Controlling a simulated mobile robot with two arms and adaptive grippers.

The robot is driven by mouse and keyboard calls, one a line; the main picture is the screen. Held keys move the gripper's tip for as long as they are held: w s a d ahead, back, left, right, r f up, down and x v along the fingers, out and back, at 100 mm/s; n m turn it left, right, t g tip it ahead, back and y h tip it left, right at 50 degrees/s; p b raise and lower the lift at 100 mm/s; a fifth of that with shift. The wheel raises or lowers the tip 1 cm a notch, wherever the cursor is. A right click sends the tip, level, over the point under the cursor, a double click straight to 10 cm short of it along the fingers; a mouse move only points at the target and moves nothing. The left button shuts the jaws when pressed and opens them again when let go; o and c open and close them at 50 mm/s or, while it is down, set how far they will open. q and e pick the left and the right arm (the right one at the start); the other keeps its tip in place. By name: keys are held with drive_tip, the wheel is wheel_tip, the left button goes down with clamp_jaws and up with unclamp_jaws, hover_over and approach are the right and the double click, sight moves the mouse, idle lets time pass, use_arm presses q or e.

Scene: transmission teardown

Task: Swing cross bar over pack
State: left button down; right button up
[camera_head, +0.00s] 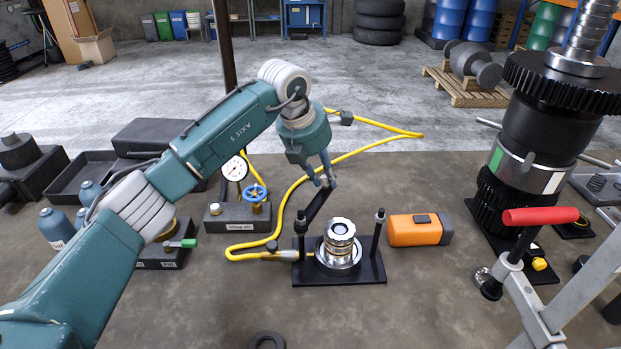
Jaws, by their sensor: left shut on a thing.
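The pack (339,242), a stack of silver rings, stands upright on a black base plate (370,273) between two black posts. The black cross bar (317,206) is tilted up, its lower end at the left post (301,240) and its upper end in my left gripper (326,178). My left gripper is shut on this upper end, above and slightly left of the pack. The right post (377,235) stands free of the bar. Whether the bar's lower end is joined to the left post is hard to tell. My right gripper is not in view.
A yellow hose (285,205) loops around behind and left of the fixture. A gauge stand (235,215) is to the left, an orange box (420,230) to the right. A tall gear assembly (530,150) and a red-handled grey frame (540,216) stand at right. Front centre is mostly clear.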

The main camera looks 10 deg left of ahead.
use_arm(q)
drive_tip(key=s+d+m+g+h+b, duration=0.2)
drive_tip(key=s+d+m+g+b, duration=0.1)
drive_tip(key=s+d+m, duration=0.4)
drive_tip(key=shift+d+r+m+g, duration=0.3)
drive_tip(key=shift+d+m, duration=0.8)
drive_tip(key=shift+m, duration=0.8)
drive_tip(key=c, duration=1.7)
unclamp_jaws()
drive_tip(key=shift+o, duration=1.1)
drive_tip(key=shift+s+f, duration=0.1)
drive_tip(key=v, duration=1.2)
